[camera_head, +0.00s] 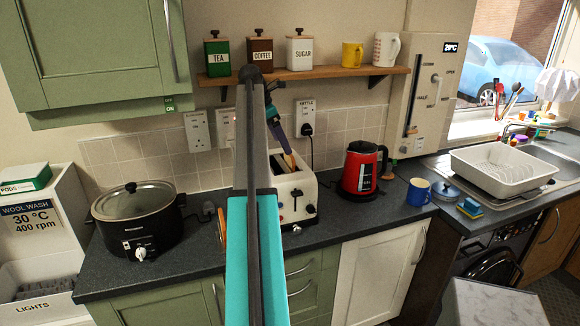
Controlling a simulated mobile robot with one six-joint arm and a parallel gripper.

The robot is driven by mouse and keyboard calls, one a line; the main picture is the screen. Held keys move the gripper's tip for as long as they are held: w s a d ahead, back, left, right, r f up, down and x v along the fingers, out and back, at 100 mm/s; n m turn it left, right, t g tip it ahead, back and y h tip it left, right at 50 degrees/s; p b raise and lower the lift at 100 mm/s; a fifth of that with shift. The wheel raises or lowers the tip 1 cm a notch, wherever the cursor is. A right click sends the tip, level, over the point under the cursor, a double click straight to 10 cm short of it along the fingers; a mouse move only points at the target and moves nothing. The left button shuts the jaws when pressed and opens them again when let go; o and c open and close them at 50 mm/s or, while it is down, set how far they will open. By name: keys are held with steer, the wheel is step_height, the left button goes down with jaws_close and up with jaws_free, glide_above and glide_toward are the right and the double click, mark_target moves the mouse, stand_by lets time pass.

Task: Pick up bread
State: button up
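A white toaster (296,199) stands on the dark counter, partly hidden behind my arm. A small tan-brown edge, which looks like a slice of bread (291,162), shows at the toaster's top. My gripper (287,152) is seen small, reaching down from behind my arm to the toaster's top, right at the tan edge. Whether its fingers are open or closed on the bread cannot be made out. Most of the bread is hidden.
A black slow cooker (146,218) stands left of the toaster; a red kettle (362,171) and blue mug (418,192) stand to its right. A shelf (340,73) with canisters and mugs hangs above. A white dish rack (503,171) is by the sink.

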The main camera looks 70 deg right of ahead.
steer(key=shift+x, duration=1.05)
steer(key=shift+f, duration=0.1)
steer(key=shift+p+x, duration=0.85)
steer(key=shift+x, duration=0.05)
steer(key=shift+p+x, duration=0.45)
steer(key=shift+x, duration=1.15)
steer(key=shift+a, duration=0.1)
steer(key=c, duration=0.8)
steer(key=shift+s, duration=0.1)
